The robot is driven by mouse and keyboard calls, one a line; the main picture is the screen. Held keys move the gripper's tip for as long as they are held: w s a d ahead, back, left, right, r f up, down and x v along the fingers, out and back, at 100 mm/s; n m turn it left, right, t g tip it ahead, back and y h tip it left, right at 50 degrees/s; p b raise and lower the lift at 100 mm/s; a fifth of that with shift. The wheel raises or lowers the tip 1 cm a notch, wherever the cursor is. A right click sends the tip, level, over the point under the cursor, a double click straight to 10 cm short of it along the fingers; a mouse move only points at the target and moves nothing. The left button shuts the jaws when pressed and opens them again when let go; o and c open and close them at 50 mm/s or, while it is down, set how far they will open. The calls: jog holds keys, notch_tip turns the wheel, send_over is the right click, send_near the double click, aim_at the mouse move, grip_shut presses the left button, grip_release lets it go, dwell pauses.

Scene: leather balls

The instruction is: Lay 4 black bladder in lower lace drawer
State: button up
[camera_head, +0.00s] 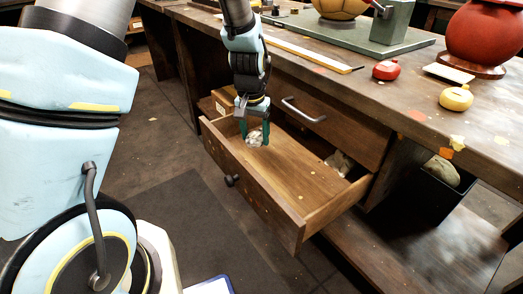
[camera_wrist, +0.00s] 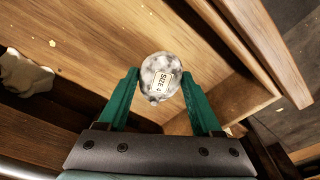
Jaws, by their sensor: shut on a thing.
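My gripper (camera_head: 256,131) is shut on a small rounded bladder (camera_head: 255,139) at the left end of an open wooden drawer (camera_head: 275,208). In the wrist view the bladder (camera_wrist: 160,75) sits between the two green fingertips (camera_wrist: 159,78).
A pale crumpled thing (camera_head: 338,162) lies at the drawer's right back; a similar one shows in the wrist view (camera_wrist: 27,74). The drawer's middle floor is bare. The bench above holds a red ball (camera_head: 487,38), small red and yellow items and a ruler. A dark bin (camera_head: 425,200) stands right.

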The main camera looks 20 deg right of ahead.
aim_at(255, 146)
jog(key=shift+f, duration=2.25)
jog(key=shift+f, duration=0.15)
jog(key=o, duration=1.4)
